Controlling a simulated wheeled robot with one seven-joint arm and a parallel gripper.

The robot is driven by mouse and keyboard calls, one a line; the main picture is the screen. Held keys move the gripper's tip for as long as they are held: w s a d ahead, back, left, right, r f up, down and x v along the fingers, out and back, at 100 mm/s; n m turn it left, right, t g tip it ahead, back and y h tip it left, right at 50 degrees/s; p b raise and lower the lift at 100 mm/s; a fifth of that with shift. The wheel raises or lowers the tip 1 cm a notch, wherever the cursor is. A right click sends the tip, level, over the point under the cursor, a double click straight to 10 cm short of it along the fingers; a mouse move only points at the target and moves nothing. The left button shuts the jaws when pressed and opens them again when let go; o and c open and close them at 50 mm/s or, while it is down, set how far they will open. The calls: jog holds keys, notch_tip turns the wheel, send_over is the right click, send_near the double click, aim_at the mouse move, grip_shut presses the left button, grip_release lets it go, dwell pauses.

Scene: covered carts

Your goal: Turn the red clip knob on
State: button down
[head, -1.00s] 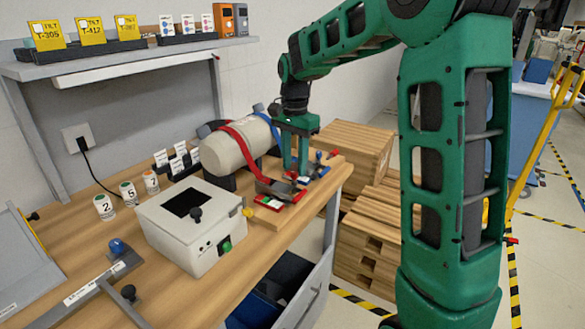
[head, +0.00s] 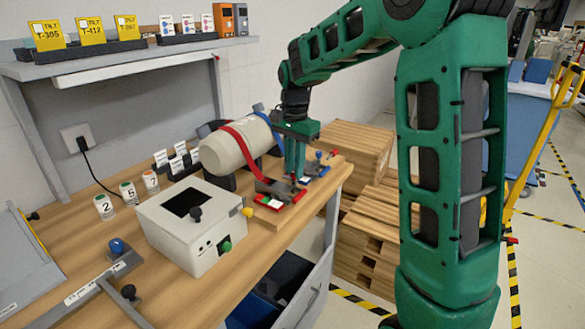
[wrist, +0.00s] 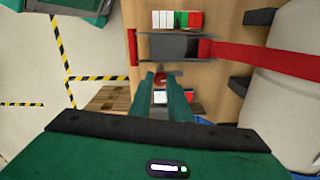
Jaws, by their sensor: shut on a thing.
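The red clip (head: 275,190) sits at the bench's right end, where the red strap (head: 240,145) comes down off the pale cylinder (head: 228,150). It has a grey body and a strip with green, white and red fields. In the wrist view the clip body (wrist: 170,47) lies just beyond my fingertips. A small red knob (wrist: 163,79) shows between the fingertips. My gripper (head: 295,176) points down and is shut on this knob; it also shows in the wrist view (wrist: 163,83). In the head view the fingers largely hide the knob.
A second clip with a blue knob (head: 319,155) and a red-topped part (head: 332,154) stand close behind my fingers. A white box (head: 190,225) with a dark window and knobs stands left of the red clip. Wooden crates (head: 355,150) stand beyond the bench edge.

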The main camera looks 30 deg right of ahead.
jog(key=shift+w, duration=0.1)
jog(key=n, duration=0.4)
jog(key=shift+r, duration=0.1)
jog(key=n, duration=0.3)
jog(key=shift+n, duration=0.4)
jog(key=n, duration=0.4)
jog(key=shift+w+n, duration=0.1)
jog(key=shift+n, duration=1.8)
jog(key=c, duration=1.7)
grip_release()
jog(key=shift+o, duration=0.2)
notch_tip(320, 180, up, 11)
